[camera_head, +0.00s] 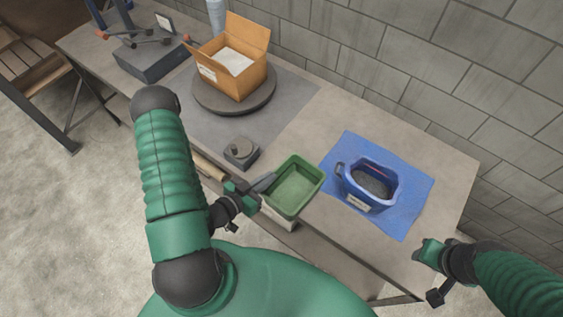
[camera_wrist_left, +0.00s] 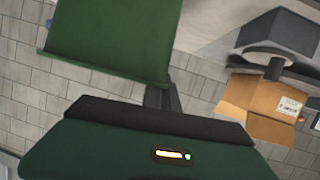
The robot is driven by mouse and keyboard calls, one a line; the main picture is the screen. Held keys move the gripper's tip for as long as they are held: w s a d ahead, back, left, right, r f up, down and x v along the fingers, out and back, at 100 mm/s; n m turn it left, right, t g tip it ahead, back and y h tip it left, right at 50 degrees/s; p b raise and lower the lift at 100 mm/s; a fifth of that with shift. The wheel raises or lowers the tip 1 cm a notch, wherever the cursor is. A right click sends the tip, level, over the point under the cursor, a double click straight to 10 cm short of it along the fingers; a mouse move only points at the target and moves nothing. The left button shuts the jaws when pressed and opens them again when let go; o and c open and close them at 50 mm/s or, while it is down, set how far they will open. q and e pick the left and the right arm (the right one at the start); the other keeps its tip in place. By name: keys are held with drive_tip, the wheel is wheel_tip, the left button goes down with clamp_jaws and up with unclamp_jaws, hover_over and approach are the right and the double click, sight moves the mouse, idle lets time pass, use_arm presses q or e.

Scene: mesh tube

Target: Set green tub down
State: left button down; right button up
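A green tub (camera_head: 297,189), open at the top and looking empty, is at the table's front edge, left of the blue mat. My left gripper (camera_head: 265,184) is at the tub's left side with its fingers at the rim, and looks shut on it. In the left wrist view the tub's green wall (camera_wrist_left: 110,40) fills the upper left, against a dark finger. Whether the tub's base touches the table is hidden. My right gripper (camera_head: 430,252) is by the table's front right edge, away from the tub; its fingers are too small to read.
A blue container (camera_head: 352,192) with dark contents stands on a blue mat (camera_head: 412,205) right of the tub. A small grey block (camera_head: 240,152) lies to the left. An open cardboard box (camera_head: 250,82) sits on a round turntable (camera_head: 207,100) further back. A block wall runs behind the table.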

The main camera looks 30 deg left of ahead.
use_arm(q)
drive_tip(key=w+a+f+y+b, duration=0.1)
drive_tip(key=w+a+f+b, duration=0.6)
drive_tip(key=w+a+b, duration=0.3)
drive_tip(key=w+b, duration=0.1)
drive_tip(key=b, duration=0.2)
drive_tip(key=shift+w+a+f+n, duration=0.15)
drive_tip(key=shift+a+f+n, duration=0.15)
drive_tip(key=shift+a, duration=0.05)
drive_tip(key=c, duration=2.1)
unclamp_jaws()
drive_tip(key=shift+f, duration=0.1)
drive_tip(key=o, duration=0.5)
drive_tip(key=shift+c, duration=0.2)
